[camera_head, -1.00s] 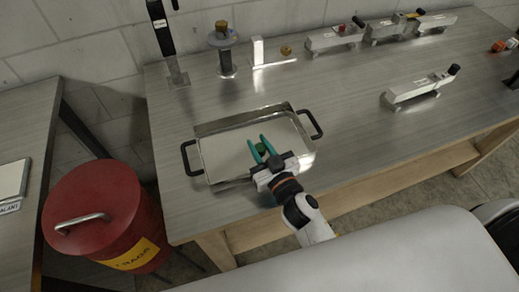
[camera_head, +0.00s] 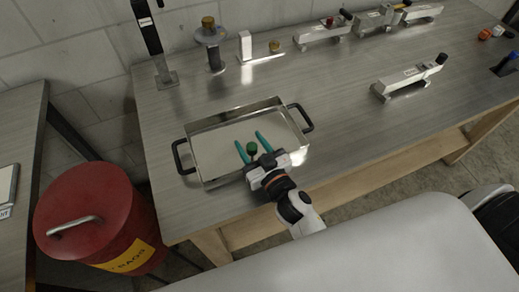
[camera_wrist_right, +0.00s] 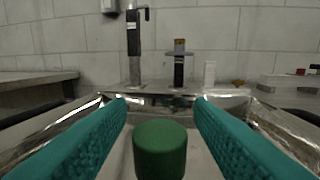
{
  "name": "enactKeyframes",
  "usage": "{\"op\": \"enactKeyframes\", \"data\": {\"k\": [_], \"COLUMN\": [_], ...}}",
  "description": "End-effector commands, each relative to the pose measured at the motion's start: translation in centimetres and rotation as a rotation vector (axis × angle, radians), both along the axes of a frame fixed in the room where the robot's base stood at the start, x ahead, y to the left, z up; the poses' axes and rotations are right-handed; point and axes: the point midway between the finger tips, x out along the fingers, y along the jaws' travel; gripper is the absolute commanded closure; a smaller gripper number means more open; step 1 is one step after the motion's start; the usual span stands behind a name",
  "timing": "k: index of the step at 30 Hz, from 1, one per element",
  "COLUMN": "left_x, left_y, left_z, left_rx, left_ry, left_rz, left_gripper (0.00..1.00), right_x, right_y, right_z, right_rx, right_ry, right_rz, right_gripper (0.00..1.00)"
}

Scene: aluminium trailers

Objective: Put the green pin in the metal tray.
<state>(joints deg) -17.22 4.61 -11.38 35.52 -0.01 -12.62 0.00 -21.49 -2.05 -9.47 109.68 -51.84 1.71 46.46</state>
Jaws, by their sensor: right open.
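The metal tray (camera_head: 223,138) is a shiny shallow rectangular pan with two black handles near the front edge of the bench. The green pin (camera_head: 252,148) shows as a dark green cylinder over the tray's front part, between the teal fingers of my right gripper (camera_head: 248,137). In the right wrist view the pin's round top (camera_wrist_right: 160,142) is low in the middle, with a gap to the finger on each side. My right gripper is open. The pin's lower end is hidden, so its contact with the tray floor cannot be seen. My left gripper is not in view.
A red bin (camera_head: 90,215) stands at the left beside the bench. A black post (camera_head: 150,38) and a stand with a brass top (camera_head: 211,40) are behind the tray. A grey clamp-like block (camera_head: 408,78) lies to the right.

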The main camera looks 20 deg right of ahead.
Motion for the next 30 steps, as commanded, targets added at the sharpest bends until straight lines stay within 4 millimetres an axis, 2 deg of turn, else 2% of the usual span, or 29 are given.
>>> {"op": "enactKeyframes", "data": {"k": [5,12,18,23,30], "left_x": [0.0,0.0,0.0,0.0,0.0], "left_y": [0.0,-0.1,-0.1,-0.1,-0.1], "left_z": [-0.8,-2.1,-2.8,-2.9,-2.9], "left_rx": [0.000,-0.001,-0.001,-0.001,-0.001], "left_ry": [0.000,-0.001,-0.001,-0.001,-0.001], "left_rz": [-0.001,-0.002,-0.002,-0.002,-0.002], "left_gripper": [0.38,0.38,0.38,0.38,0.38], "right_x": [-2.8,-7.9,-10.8,-11.7,-11.8], "right_y": [-0.4,-1.3,-1.8,-1.9,-2.0], "right_z": [-0.3,-0.4,-0.2,0.0,0.1], "right_rx": [0.000,0.002,0.002,0.000,0.000], "right_ry": [0.003,0.004,0.003,0.000,-0.001], "right_rz": [0.000,-0.001,-0.001,0.000,0.000], "right_gripper": [0.53,0.53,0.53,0.53,0.53]}}
